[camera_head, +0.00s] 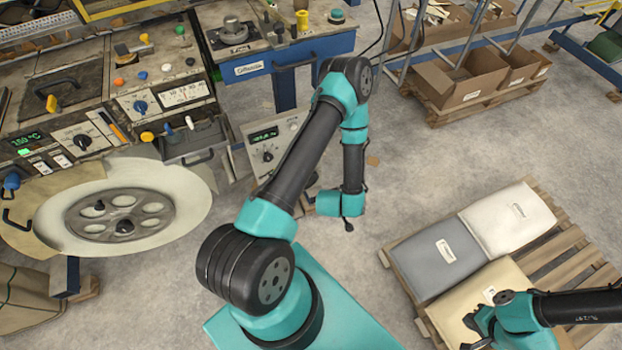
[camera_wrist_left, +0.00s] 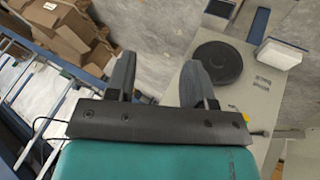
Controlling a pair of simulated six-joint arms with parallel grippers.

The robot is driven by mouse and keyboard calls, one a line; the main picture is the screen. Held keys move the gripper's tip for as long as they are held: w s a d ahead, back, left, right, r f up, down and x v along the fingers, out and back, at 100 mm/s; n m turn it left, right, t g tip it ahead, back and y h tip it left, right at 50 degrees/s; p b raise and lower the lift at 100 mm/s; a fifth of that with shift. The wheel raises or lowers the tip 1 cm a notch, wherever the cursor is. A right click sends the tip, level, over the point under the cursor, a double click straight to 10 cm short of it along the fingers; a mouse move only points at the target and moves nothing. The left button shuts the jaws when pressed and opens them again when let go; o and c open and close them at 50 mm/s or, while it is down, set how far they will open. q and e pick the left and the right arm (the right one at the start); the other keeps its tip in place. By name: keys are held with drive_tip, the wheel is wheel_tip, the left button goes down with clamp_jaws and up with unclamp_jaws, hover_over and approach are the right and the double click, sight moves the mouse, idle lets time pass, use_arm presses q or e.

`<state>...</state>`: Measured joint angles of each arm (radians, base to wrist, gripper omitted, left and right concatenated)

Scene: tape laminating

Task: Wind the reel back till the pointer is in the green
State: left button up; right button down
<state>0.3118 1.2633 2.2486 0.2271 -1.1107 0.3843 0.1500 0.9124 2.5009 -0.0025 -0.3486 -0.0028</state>
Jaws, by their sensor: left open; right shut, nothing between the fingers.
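The reel (camera_head: 190,205) is a wide pale disc at the left of the head view, with a grey hub (camera_head: 120,213) that has round holes and dark knobs. A white scale (camera_head: 186,93) with numbers sits on the panel above it; its pointer and any green zone are too small to make out. My left gripper is open and empty in the left wrist view (camera_wrist_left: 160,78); in the head view its arm bends down, well right of the reel. My right gripper (camera_head: 472,331) is shut and empty at the lower right, over a beige sack, far from the reel.
A control panel with knobs (camera_head: 140,106) and a handled drawer (camera_head: 190,142) stands above the reel. A pallet (camera_head: 570,245) with sacks lies at right. Cardboard boxes (camera_head: 460,82) stand at the back. A black disc (camera_wrist_left: 217,63) shows beyond my left fingers. Floor is clear mid-view.

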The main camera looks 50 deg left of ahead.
use_arm(q)
drive_tip(key=s+a+f+n+t+y, duration=0.2)
drive_tip(key=s+a+f+n+y, duration=0.5)
drive_tip(key=y, duration=0.3)
drive_tip(key=shift+s+a+n, duration=0.4)
drive_tip(key=shift+a+n, duration=0.05)
drive_tip(key=shift+n, duration=0.35)
drive_tip(key=x, duration=1.7)
drive_tip(key=shift+w+a+r, duration=0.1)
drive_tip(key=shift+a+r, duration=0.15)
drive_tip(key=shift+r, duration=0.05)
clamp_jaws()
